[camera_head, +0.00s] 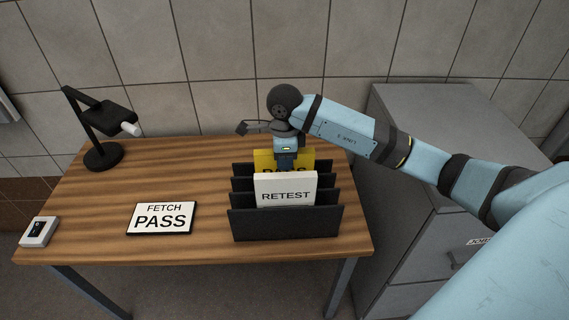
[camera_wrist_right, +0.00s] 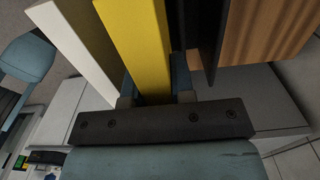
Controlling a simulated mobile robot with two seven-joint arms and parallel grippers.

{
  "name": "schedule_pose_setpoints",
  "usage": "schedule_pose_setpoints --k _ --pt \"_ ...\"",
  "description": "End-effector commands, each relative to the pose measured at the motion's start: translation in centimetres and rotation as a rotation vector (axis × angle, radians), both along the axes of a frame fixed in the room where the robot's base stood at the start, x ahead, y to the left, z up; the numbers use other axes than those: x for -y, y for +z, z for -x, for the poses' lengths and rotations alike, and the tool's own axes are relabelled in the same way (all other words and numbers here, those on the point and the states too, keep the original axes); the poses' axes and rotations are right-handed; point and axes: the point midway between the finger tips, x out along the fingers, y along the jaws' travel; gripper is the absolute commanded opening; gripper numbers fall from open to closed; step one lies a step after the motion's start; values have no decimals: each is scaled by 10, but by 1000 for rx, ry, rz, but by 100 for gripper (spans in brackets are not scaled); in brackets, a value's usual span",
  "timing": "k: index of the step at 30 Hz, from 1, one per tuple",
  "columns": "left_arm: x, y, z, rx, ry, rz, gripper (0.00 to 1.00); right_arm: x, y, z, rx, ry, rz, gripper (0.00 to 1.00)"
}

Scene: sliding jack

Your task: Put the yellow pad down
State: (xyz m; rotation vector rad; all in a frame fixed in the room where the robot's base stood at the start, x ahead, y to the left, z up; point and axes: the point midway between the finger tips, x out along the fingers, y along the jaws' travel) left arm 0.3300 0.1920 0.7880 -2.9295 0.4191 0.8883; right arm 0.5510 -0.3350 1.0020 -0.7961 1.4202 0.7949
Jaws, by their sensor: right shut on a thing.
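The yellow pad (camera_head: 302,158) stands upright behind the white RETEST pad (camera_head: 286,196), at the black slotted rack (camera_head: 285,223). Its dark lettering is partly covered by the white pad and by my gripper. My right gripper (camera_head: 287,163) comes down from above and is shut on the yellow pad's top edge. In the right wrist view the yellow pad (camera_wrist_right: 135,45) runs between the two fingers (camera_wrist_right: 155,88), with the white pad (camera_wrist_right: 72,40) beside it. The pad's lower edge is hidden, so I cannot tell whether it touches the rack's floor. My left gripper is out of view.
The rack stands at the right of the wooden table (camera_head: 100,200). A FETCH PASS sign (camera_head: 161,218) lies left of it. A black lamp (camera_head: 103,155) and a small white device (camera_head: 38,231) are farther left. A grey cabinet (camera_head: 425,115) stands on the right.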

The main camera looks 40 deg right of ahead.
Motion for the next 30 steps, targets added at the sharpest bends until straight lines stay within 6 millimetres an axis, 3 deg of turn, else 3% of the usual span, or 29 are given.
schedule_pose_setpoints --k 4,15,16,19,30 --pt "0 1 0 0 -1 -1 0 0 -21 0 -2 -1 -1 0" --pt "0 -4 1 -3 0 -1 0 0 -26 0 1 -1 1 0" --pt "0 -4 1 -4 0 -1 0 0 -26 0 0 -1 0 25" --pt "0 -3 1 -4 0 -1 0 0 -25 0 0 -1 0 48" --pt "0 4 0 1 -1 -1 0 0 -19 0 1 0 -1 49"
